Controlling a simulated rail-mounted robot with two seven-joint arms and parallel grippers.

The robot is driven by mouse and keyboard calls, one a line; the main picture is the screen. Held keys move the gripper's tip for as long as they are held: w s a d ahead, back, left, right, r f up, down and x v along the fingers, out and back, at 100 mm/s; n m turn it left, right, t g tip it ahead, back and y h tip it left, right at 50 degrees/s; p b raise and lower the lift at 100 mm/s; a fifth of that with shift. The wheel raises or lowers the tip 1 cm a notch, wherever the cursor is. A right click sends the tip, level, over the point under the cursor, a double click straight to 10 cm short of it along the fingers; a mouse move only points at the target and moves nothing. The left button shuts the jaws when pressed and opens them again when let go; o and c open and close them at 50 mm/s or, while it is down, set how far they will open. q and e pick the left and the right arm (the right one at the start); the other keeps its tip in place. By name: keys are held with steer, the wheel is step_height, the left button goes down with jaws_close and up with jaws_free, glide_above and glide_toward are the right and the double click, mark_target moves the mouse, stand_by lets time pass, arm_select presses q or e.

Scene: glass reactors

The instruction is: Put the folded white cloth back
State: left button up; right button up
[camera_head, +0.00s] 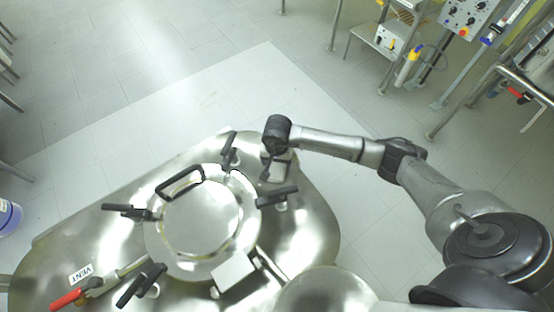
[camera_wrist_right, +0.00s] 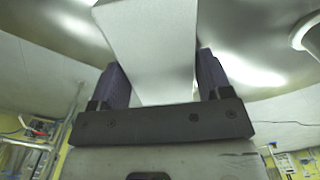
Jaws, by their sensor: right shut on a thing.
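The folded white cloth (camera_wrist_right: 152,52) shows in the right wrist view as a pale, flat-sided piece between the two dark fingers of my right gripper (camera_wrist_right: 160,85). The gripper is shut on it, and the cloth reaches past the fingertips to the top of the picture. In the head view my right gripper (camera_head: 276,170) is at the back right edge of the steel reactor lid, pointing down; the cloth cannot be made out clearly there. Whether the cloth touches the steel cannot be told. My left gripper is not in view.
The steel vessel top (camera_head: 310,225) carries a round hatch (camera_head: 200,218) ringed by black clamp handles. A pale square piece (camera_head: 234,274) lies in front of the hatch. A red-handled valve (camera_head: 68,299) is at front left. The floor behind is clear; racks stand at back right.

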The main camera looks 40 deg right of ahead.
steer(key=shift+f, duration=0.15)
steer(key=o, duration=1)
steer(key=shift+c, duration=0.2)
step_height(320, 180, up, 12)
steer(key=shift+r, duration=0.2)
